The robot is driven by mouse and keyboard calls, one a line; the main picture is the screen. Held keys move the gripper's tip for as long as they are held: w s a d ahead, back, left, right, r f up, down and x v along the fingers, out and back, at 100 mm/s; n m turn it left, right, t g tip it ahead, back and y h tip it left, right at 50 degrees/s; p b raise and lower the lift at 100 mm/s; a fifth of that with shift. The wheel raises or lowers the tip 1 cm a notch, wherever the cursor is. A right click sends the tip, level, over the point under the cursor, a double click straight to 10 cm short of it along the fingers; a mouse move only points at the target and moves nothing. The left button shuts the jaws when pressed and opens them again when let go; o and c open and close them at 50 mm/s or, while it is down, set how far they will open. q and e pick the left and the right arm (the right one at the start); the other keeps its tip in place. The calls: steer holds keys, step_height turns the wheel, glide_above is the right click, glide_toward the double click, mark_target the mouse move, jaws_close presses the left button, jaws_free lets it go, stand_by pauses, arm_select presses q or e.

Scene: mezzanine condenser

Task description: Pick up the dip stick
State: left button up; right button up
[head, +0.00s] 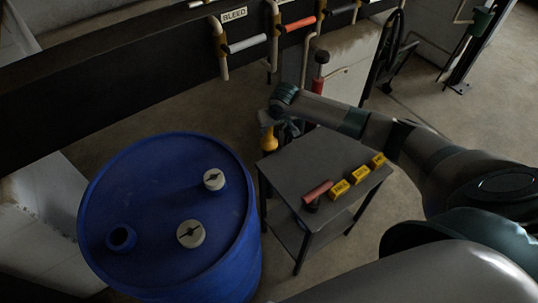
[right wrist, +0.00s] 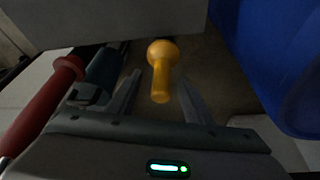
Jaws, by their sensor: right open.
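A yellow bulb-ended handle (head: 268,140) shows beside the far left corner of the small grey table. In the right wrist view the yellow handle (right wrist: 160,72) lies between the spread fingers, with no contact to be seen. No rod shows below it, so I cannot tell for sure that it is the dip stick. My right gripper (head: 286,128) is open and empty, just right of the handle in the head view. Its dark fingers also show in the right wrist view. My left gripper is not in view.
A blue drum (head: 150,250) with pale caps stands left of the grey table (head: 318,153). The table bears a red cylinder (head: 318,191) and several yellow blocks (head: 357,175). A red-handled upright tool (head: 320,70) stands behind my right arm. A dark beam (head: 110,85) crosses the back.

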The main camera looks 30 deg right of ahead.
mark_target(269, 132)
steer(key=shift+w+f, duration=0.15)
steer(key=shift+f, duration=0.05)
stand_by(0.3)
steer(key=shift+w+a+p+x, duration=0.1)
steer(key=shift+p+x, duration=0.35)
steer(key=shift+x, duration=0.2)
steer(key=shift+w+a+p+x, duration=0.1)
steer(key=shift+p+x, duration=0.35)
steer(key=shift+x, duration=1.3)
jaws_close()
